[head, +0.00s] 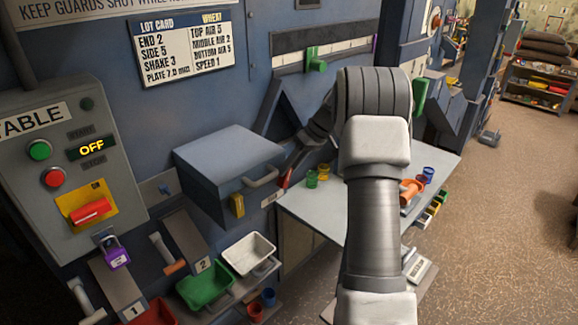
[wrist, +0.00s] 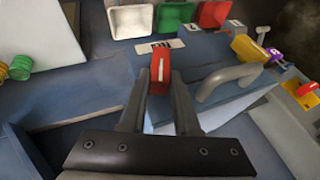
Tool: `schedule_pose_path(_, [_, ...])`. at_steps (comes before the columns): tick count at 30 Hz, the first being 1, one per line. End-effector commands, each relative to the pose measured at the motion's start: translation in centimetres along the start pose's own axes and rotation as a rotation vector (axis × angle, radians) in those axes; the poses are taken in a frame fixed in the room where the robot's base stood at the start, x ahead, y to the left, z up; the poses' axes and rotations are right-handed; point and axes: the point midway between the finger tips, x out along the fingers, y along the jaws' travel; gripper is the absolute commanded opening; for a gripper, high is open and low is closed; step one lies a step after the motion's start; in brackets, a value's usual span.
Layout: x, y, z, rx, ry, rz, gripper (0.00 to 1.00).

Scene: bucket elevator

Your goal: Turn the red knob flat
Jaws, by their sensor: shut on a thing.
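The red knob (wrist: 160,68) has a white stripe along its face and shows between my two fingertips in the wrist view. The stripe runs nearly straight up and down in that picture. My gripper (wrist: 162,84) is shut on the knob, one finger on each side. In the head view the red knob (head: 284,179) is a small red piece below the dark fingers of my gripper (head: 292,163), right of the blue box's handle. It looks steeply tilted there, and my fingers partly hide it. A small white label (wrist: 168,44) lies just beyond it.
The blue box (head: 228,160) with a grey handle (head: 262,178) stands close left of my gripper. Another red switch (head: 90,210) sits on a yellow plate on the control panel. A table (head: 310,208) with green and yellow cups is to the right. Trays (head: 248,252) hang below.

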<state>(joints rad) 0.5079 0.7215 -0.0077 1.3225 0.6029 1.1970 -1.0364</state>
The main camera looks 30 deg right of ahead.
Motion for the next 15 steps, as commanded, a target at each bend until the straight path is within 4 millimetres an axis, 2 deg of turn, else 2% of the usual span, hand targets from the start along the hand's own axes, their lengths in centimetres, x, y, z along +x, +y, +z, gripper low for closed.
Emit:
schedule_pose_path(6, [-0.07, -0.01, -0.13, -0.001, 0.004, 0.003, 0.0])
schedule_pose_path(7, [-0.07, -0.01, -0.13, -0.001, 0.004, 0.003, 0.34])
schedule_pose_path(8, [-0.07, -0.01, -0.13, -0.001, 0.004, 0.003, 0.39])
schedule_pose_path(9, [-0.07, -0.01, -0.13, -0.001, 0.004, 0.003, 0.42])
schedule_pose_path(15, [-0.04, -0.01, -0.08, -0.001, 0.002, 0.003, 0.42])
